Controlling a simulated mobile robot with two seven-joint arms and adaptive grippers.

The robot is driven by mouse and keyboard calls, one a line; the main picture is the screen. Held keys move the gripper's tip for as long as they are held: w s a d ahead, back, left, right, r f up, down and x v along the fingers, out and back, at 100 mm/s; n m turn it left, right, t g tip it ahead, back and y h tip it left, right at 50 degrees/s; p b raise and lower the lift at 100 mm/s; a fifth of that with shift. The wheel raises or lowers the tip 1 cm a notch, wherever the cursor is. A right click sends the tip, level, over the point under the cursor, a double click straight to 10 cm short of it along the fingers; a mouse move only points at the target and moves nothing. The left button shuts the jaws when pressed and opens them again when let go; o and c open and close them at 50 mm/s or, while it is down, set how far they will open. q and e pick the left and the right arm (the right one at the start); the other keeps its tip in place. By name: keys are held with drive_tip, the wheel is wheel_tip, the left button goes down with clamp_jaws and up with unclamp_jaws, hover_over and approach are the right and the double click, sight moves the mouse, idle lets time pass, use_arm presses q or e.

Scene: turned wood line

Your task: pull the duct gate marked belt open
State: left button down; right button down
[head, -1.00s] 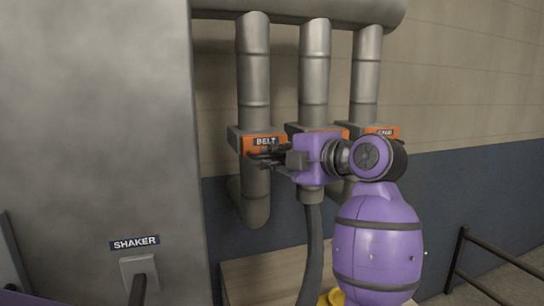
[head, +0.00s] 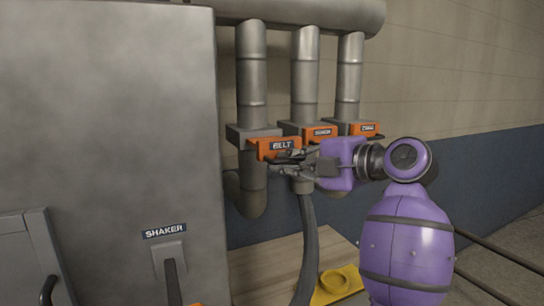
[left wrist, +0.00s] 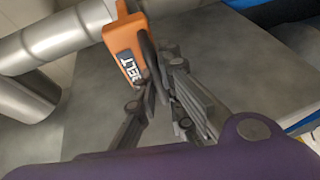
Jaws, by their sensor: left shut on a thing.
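My left gripper (head: 289,157), on a purple wrist, is shut on the front of this gate. In the left wrist view the orange BELT gate (left wrist: 122,42) meets the dark fingertips (left wrist: 156,82), which hide the gripped part. My right gripper is not in view.
Two more orange gates, the middle one (head: 321,132) and the right one (head: 366,129), sit on neighbouring pipes. A large grey cabinet labelled SHAKER (head: 165,231) stands at left. A black hose (head: 308,245) hangs near a wooden top with a yellow piece (head: 336,284).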

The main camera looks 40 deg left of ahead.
use_arm(q)
drive_tip(key=shift+f, duration=0.1)
drive_tip(key=c, duration=2.1)
unclamp_jaws()
drive_tip(key=shift+d, duration=0.1)
drive_tip(key=shift+s+d, duration=0.1)
drive_tip(key=shift+d, duration=0.15)
drive_tip(key=d, duration=0.4)
drive_tip(key=d+r, duration=0.1)
drive_tip(key=d, duration=0.2)
drive_tip(key=s+d+r, duration=0.1)
drive_tip(key=d, duration=0.3)
drive_tip(key=shift+d+r, duration=0.2)
drive_tip(key=shift+d, duration=0.15)
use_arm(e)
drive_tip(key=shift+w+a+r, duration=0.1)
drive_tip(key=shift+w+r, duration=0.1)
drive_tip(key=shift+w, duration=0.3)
